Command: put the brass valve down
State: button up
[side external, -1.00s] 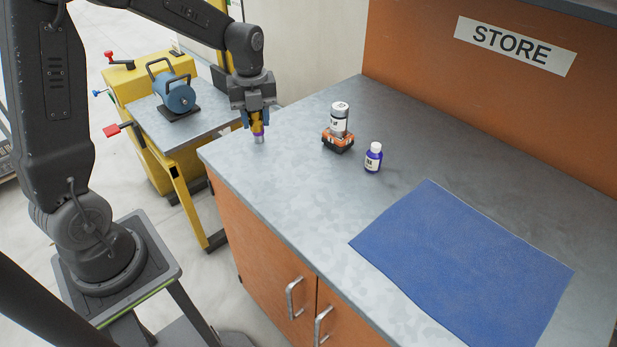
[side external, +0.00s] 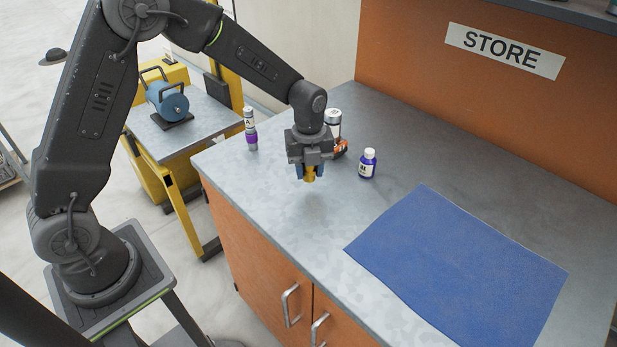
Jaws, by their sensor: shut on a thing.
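The brass valve (side external: 310,174) shows as a small golden piece between the blue-tipped fingers of my gripper (side external: 310,171). My gripper is shut on it and points down, and the fingers hide most of the valve. The valve appears to be held above the grey metal counter (side external: 270,205), with a soft shadow on the counter below it. The gap to the counter is hard to judge.
A small purple bottle with a white label (side external: 367,165) stands right of my gripper. A purple-banded vial (side external: 251,133) stands left. A blue mat (side external: 455,262) lies bare at right.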

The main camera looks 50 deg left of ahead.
aim_at(309, 179)
jog(key=shift+f, duration=1.55)
jog(key=shift+f, duration=0.15)
jog(key=o, duration=1)
notch_tip(309, 179, up, 12)
jog(key=shift+r, duration=0.25)
